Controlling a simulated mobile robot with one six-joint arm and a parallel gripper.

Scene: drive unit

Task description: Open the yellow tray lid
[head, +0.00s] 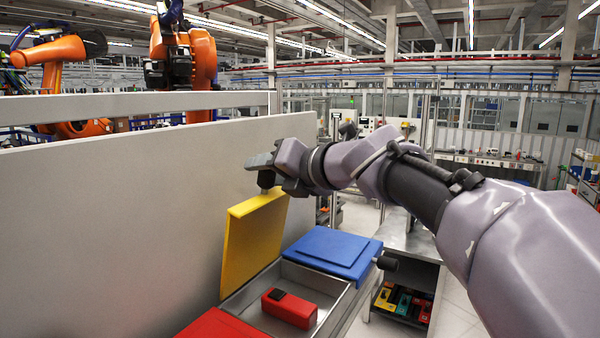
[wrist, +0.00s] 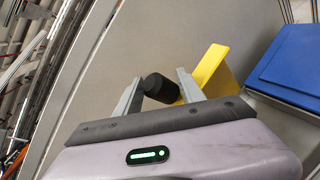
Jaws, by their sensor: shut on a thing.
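The yellow tray lid (head: 253,240) is raised and stands nearly upright at the back of the metal tray, in front of the grey panel. Its edge also shows in the wrist view (wrist: 213,65). A black knob (wrist: 160,88) at the lid's top edge sits between the fingers of my gripper (wrist: 158,82). My gripper is shut on this knob; in the head view it is above the lid's top edge (head: 264,172).
A blue lid (head: 333,250) lies closed to the right, with a black knob at its right side. A red lid (head: 222,325) is at the lower left. A tall grey panel (head: 110,220) stands close behind. A shelf with coloured items (head: 405,300) is lower right.

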